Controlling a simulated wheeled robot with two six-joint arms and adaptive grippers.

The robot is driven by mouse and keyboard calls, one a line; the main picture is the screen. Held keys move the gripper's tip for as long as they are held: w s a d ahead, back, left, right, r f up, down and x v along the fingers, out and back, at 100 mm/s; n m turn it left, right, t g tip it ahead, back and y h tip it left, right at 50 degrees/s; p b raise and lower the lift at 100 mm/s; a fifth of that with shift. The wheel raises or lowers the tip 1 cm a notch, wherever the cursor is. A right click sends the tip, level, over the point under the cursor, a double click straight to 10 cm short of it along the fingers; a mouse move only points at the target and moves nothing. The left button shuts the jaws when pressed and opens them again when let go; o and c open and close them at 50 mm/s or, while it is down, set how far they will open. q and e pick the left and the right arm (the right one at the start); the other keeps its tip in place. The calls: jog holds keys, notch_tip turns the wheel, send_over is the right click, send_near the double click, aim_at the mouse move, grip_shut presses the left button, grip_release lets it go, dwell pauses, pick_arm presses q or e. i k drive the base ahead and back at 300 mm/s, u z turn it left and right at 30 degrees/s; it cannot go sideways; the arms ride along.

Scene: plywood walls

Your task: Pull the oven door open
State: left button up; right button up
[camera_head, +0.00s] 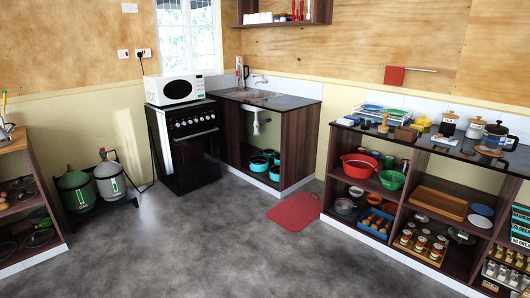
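The black oven (189,146) stands against the far wall, left of the sink cabinet, with a white microwave (175,89) on top of it. Its dark front door (197,160) looks closed, with a row of knobs above it. The oven is well away across the floor. Neither of my grippers is in view.
Grey floor (200,240) lies clear in front of the oven. Gas cylinders (110,180) stand to its left. A red mat (294,211) lies right of centre. A shelf unit (337,190) fills the right side, and a wooden shelf (52,195) stands at the left edge.

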aim_at(194, 150)
jog(key=z, duration=0.15)
jog(key=i, duration=2.55)
jog(key=u, duration=0.3)
jog(key=i, duration=2.75)
jog(key=u, duration=1.05)
jog(key=i, duration=1.55)
jog(key=u, duration=0.4)
